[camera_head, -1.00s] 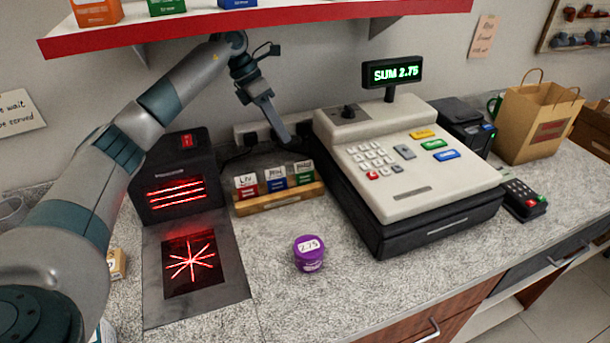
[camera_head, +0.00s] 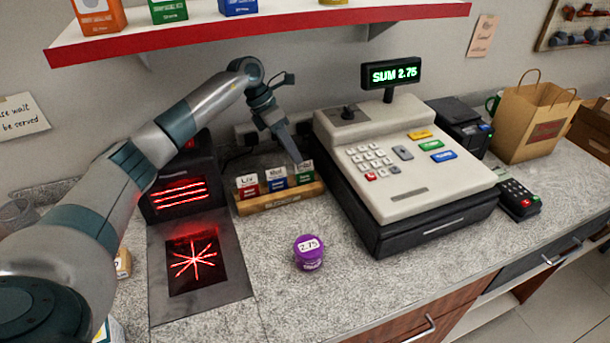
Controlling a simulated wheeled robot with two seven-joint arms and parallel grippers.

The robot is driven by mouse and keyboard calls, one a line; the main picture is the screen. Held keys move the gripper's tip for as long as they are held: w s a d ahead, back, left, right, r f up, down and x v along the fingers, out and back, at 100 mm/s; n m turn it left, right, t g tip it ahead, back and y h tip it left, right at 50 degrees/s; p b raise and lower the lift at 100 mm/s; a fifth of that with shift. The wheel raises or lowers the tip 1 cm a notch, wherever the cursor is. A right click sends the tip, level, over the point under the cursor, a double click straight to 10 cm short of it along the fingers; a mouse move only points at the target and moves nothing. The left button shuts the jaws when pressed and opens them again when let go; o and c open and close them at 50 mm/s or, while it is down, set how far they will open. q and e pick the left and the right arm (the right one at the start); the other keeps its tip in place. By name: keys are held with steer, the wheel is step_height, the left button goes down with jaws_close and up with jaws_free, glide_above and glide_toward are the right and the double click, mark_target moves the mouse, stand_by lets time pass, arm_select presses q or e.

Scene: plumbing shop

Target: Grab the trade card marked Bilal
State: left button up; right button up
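Three trade cards stand in a wooden holder (camera_head: 283,200) on the counter. The left card (camera_head: 248,187) is white over red and seems to read "Liv". The middle card (camera_head: 277,179) is white over blue, and the right card (camera_head: 304,174) is white over green; their names are too small to read surely, so I cannot tell which is Bilal's. My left gripper (camera_head: 296,157) points down just above and behind the right card, apparently holding nothing. It is seen edge-on, so its finger gap does not show. My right gripper is out of view.
The cash register (camera_head: 410,170) reads "SUM 2.75" and stands close right of the holder. A scanner (camera_head: 178,192) with red lines is at left. A purple tub (camera_head: 308,253) sits in front, amid clear counter. A red-edged shelf (camera_head: 250,36) hangs above.

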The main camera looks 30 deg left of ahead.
mark_target(301, 166)
arm_select(q)
steer(key=shift+d+f+p, duration=0.4)
steer(key=shift+f+p, duration=0.05)
steer(key=shift+p, duration=0.2)
steer(key=p+x, duration=0.1)
steer(key=x, duration=0.1)
steer(key=shift+d+f+p, duration=0.15)
steer(key=shift+f+p, duration=0.2)
steer(key=shift+w+d+f, duration=0.1)
steer(key=shift+d+f, duration=0.1)
steer(key=shift+f, duration=0.35)
jaws_close()
steer(key=shift+r, duration=0.1)
